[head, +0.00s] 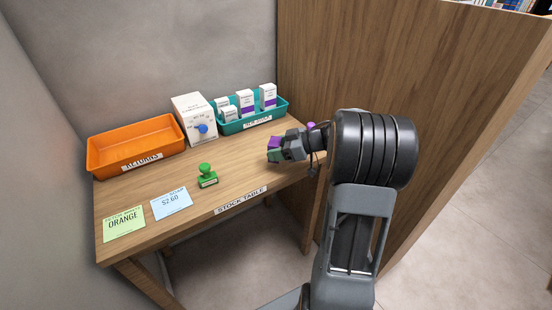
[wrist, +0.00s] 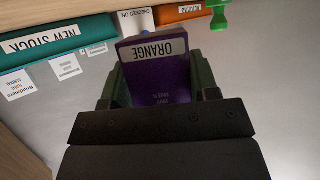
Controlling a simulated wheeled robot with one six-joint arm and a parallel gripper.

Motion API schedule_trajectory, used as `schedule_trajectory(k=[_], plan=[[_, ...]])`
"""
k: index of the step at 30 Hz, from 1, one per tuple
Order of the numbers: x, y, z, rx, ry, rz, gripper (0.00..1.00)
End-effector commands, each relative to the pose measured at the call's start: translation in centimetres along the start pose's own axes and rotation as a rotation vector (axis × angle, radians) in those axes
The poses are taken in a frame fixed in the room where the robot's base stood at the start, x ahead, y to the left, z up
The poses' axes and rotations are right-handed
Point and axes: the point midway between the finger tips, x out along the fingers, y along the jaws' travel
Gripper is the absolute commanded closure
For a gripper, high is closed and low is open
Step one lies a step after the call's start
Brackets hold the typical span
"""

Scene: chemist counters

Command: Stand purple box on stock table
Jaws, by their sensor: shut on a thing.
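The purple box (wrist: 156,70) is in my gripper (wrist: 160,90), between its two fingers, with a white label reading ORANGE towards the wrist camera. In the head view, a small part of the purple box (head: 274,142) shows at the tip of my gripper (head: 280,151); the rest is hidden by the fingers. My gripper is at the right end of the stock table (head: 240,172), seemingly above its top. I cannot tell the exact height. The table has a STOCK TABLE label on its front edge.
An orange tray (head: 110,160), a white box with a blue knob (head: 190,112) and a teal tray (head: 229,127) with several white boxes line the back. A green stamp (head: 207,177), a blue card (head: 171,203) and a green ORANGE card (head: 124,224) lie in front.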

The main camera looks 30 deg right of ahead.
Motion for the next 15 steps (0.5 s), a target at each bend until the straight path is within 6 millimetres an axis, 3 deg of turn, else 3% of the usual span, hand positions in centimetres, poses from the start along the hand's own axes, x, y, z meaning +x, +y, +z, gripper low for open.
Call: schedule_trajectory(k=[5, 10, 15], plan=[[0.8, 0.7, 1.0, 0.002, -0.001, -0.002, 0.68], [1.8, 0.7, 3.2, 0.003, 0.001, -0.001, 0.68], [1.9, 0.7, 3.5, 0.0, 0.001, 0.0, 0.68]])
